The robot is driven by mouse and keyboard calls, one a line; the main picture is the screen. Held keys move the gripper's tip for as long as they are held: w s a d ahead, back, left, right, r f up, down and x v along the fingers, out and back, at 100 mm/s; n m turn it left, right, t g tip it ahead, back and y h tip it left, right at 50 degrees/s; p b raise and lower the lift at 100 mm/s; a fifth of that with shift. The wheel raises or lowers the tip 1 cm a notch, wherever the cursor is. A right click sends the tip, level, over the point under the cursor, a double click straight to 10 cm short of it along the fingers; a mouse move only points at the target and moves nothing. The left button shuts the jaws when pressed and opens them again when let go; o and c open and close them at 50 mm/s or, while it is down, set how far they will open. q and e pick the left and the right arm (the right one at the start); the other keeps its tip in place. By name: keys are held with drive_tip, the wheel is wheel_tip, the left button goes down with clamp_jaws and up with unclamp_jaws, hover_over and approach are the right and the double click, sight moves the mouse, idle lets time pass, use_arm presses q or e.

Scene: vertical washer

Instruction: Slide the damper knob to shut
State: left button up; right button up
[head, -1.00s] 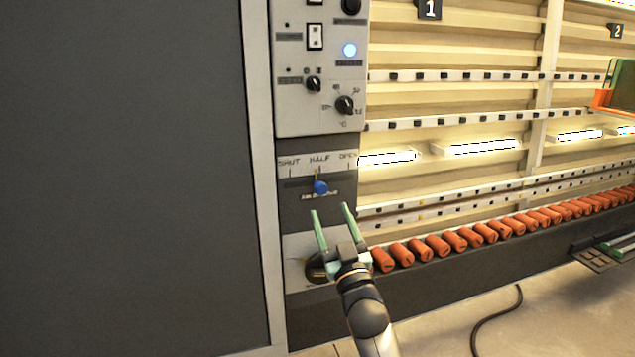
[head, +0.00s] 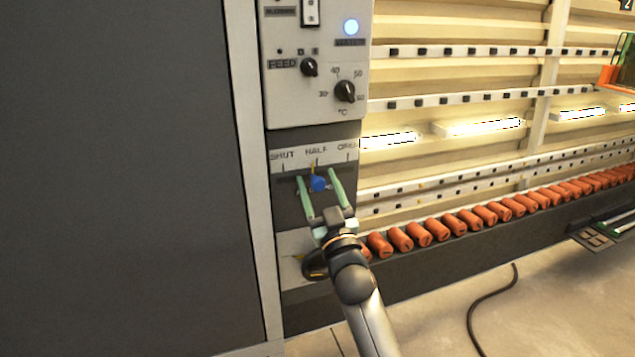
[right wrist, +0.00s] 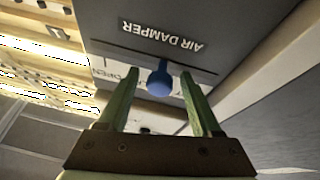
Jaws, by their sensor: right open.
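The blue damper knob (head: 318,184) sits on its slot in the dark panel, under the HALF mark of a scale (head: 314,156) reading SHUT, HALF, OPEN from left to right. My right gripper (head: 317,177) is open, with one green finger on each side of the knob. In the right wrist view the knob (right wrist: 159,80) shows between the two fingertips, with gaps on both sides, below upside-down AIR DAMPER lettering (right wrist: 162,36). I cannot tell how far the fingertips are from the panel face. My left gripper is not in view.
A control panel (head: 290,100) with dials and a lit button (head: 350,27) is above the damper scale. A row of orange rollers (head: 437,229) runs off to the right. A large dark flat panel (head: 120,180) fills the left. A black cable (head: 480,318) lies on the floor.

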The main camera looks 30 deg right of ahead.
clamp_jaws()
idle(0.3)
idle(1.0)
